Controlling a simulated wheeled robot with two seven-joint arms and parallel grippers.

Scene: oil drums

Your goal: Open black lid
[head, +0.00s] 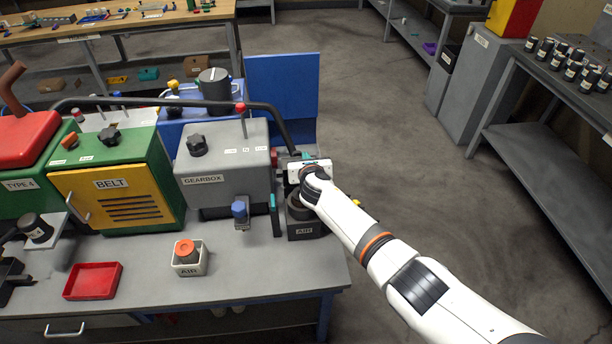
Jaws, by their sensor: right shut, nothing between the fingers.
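A black star-shaped lid (197,146) sits on top of the grey GEARBOX housing (225,165) on the bench. A similar black lid (109,136) sits on the green and yellow BELT machine to its left. Both look seated on their machines. My right gripper (294,168) is at the right side of the gearbox, above a dark AIR holder (306,228). It is shut with nothing held, apart from both lids; its fingertips are partly hidden. My left gripper is not in view.
A black pipe (180,102) arches over the machines. A white AIR box (190,262) with an orange-topped item and a red tray (93,281) stand on the bench (240,278) in front. A blue panel (283,95) rises behind. Floor to the right is clear up to the shelves.

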